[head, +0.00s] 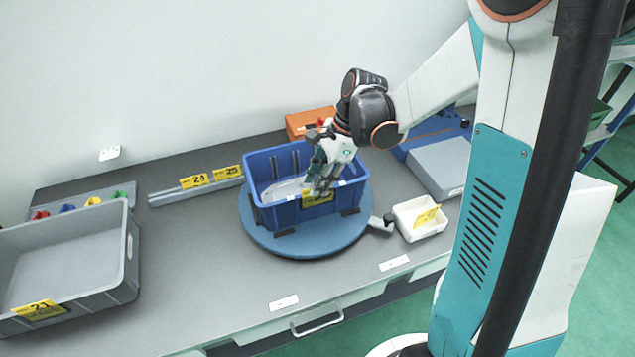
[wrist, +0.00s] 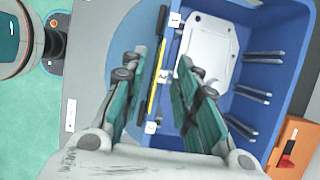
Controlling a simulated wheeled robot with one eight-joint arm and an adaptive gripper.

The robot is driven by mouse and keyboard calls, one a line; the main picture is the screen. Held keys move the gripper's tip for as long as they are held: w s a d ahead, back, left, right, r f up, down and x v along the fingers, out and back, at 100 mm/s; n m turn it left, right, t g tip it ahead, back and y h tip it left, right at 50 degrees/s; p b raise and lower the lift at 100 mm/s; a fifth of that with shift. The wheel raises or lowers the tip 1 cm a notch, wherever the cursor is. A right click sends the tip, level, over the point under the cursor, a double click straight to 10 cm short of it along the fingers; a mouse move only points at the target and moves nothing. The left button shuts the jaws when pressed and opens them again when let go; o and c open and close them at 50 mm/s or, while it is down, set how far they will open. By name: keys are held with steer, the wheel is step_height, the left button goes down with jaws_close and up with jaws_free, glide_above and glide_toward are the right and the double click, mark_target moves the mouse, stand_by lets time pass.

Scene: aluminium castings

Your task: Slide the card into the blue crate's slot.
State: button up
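The blue crate (head: 265,215) sits on a round blue turntable (head: 300,243); its wall also shows in the wrist view (wrist: 262,45). A yellow card (head: 318,197) stands at the outside of its front wall, where a holder is. The wrist view shows the card edge-on as a thin yellow strip (wrist: 152,98) beside the numbered rim. My gripper (wrist: 160,68) is open, with one finger outside the wall and the other on the crate's inner side. The card and rim lie between the fingers, with gaps visible. How deep the card sits in the slot is unclear.
A grey-white casting (wrist: 208,52) lies inside the crate. A small white tray (head: 420,236) with a yellow card stands right of the turntable. Rails with cards 24 and 25 (head: 227,172) lie behind left. A grey bin (head: 75,245) stands left, an orange box (head: 305,120) behind.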

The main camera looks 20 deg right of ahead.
steer(key=v, duration=1.1)
